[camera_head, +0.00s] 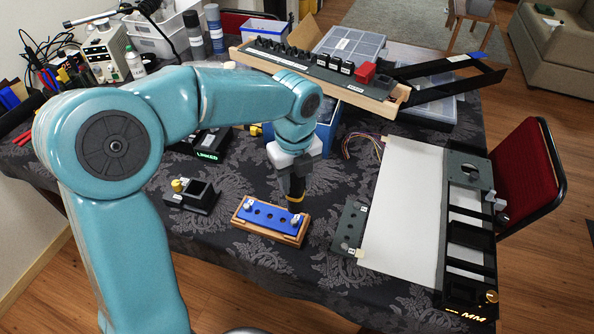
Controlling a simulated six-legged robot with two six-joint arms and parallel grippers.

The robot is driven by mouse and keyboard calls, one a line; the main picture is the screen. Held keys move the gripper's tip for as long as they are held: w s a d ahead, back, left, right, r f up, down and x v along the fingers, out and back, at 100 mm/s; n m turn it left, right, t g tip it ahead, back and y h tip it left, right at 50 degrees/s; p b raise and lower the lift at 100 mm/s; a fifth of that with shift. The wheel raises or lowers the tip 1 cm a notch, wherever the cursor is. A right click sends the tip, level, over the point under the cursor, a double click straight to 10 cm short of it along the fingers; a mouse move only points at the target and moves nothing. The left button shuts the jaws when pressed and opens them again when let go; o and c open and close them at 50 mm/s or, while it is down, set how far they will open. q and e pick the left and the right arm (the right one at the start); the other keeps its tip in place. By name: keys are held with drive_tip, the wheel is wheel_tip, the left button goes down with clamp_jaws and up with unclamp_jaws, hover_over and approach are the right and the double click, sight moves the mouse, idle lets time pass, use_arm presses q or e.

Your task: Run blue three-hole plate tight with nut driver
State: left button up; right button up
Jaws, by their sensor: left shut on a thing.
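The blue three-hole plate (269,215) lies on a wooden block (266,231) on the dark patterned tablecloth. Dark holes run along its middle, and a small pale fastener sits near each end. My left gripper (293,182) points down above the right end of the plate. It is shut on a dark tool with a yellow band, which looks like the nut driver (295,199). The tool's lower end is close to the right fastener; I cannot tell whether they touch. My right gripper is not in view.
A black holder with a yellow knob (192,194) stands left of the block. A dark perforated plate (350,226) and a large white-and-black panel (405,205) lie to the right. A wooden rack (318,78) stands behind. Cloth in front of the block is clear.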

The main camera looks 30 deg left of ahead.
sight(293, 197)
use_arm(q)
drive_tip(key=shift+s+d+f, duration=0.1)
drive_tip(key=shift+s, duration=0.05)
drive_tip(key=shift+f, duration=0.15)
drive_tip(key=shift+a+f+b, duration=0.3)
drive_tip(key=shift+f+b, duration=0.25)
drive_tip(key=shift+f, duration=0.05)
wheel_tip(293, 197, down, 4)
drive_tip(key=b, duration=0.3)
drive_tip(key=shift+r, duration=0.15)
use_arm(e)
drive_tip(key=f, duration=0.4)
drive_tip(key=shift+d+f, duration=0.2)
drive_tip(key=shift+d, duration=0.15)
use_arm(q)
drive_tip(key=shift+r, duration=0.1)
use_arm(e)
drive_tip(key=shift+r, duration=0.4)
use_arm(q)
drive_tip(key=shift+f, duration=0.5)
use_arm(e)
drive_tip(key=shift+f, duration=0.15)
use_arm(q)
drive_tip(key=shift+f, duration=0.35)
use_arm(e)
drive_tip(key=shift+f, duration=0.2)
